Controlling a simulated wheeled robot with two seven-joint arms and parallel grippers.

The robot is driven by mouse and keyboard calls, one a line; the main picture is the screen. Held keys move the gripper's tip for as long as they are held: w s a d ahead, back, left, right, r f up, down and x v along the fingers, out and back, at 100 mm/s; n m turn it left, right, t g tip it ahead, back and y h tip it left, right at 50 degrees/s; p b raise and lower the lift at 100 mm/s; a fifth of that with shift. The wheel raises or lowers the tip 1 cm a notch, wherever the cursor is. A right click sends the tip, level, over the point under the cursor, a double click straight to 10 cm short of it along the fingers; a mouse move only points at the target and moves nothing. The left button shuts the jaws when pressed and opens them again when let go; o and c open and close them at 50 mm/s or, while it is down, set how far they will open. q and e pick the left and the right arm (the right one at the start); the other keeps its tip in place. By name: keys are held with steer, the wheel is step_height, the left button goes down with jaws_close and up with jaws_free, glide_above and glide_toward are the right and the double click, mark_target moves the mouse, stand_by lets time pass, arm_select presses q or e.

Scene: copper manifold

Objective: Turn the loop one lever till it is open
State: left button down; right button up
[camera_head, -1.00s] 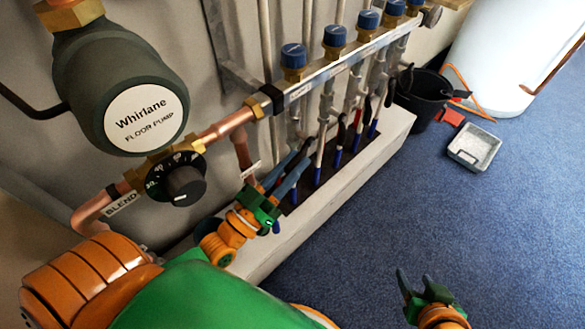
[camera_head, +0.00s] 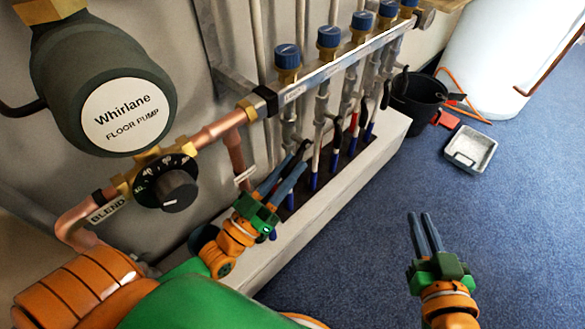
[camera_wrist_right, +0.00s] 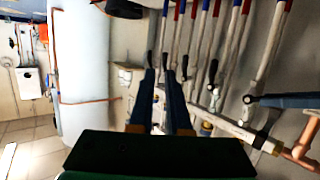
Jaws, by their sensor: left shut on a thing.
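The loop one lever (camera_head: 303,151) is a dark handle on the nearest pipe of the manifold, below the first blue cap (camera_head: 287,57). My left gripper (camera_head: 290,173) has its blue-grey fingers at this lever and is shut on it. The fingers hide part of the lever, so its exact angle is hard to tell. My right gripper (camera_head: 424,222) is over the blue carpet, far from the manifold, with a narrow gap between its fingers and nothing held. Its two fingers also show in the right wrist view (camera_wrist_right: 162,82).
The floor pump (camera_head: 110,100) and blend dial (camera_head: 172,188) are at the left. More dark levers (camera_head: 338,133) stand close beyond the held one.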

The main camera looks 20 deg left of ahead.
steer(key=a+r+n+y, duration=0.1)
steer(key=a+n+y, duration=0.1)
steer(key=a+r+n+g+y, duration=0.1)
steer(key=a+n+y, duration=0.1)
steer(key=a, duration=0.1)
steer(key=s+a+r+n+g+y, duration=0.1)
steer(key=a, duration=0.1)
steer(key=shift+a+n+y, duration=0.15)
steer(key=shift+n+y, duration=0.25)
jaws_close()
arm_select(q)
steer(key=shift+f, duration=0.1)
arm_select(e)
steer(key=s+a+r+n+g+y, duration=0.5)
steer(key=a+n+g+y, duration=0.1)
steer(key=n+y, duration=0.15)
steer(key=w+a+f, duration=0.3)
steer(key=w+a, duration=0.1)
steer(key=a, duration=0.5)
steer(key=shift+w+a+f+n+h, duration=0.2)
steer(key=shift+a+n+h, duration=0.1)
steer(key=shift+n+h, duration=0.15)
steer(key=shift+f, duration=0.15)
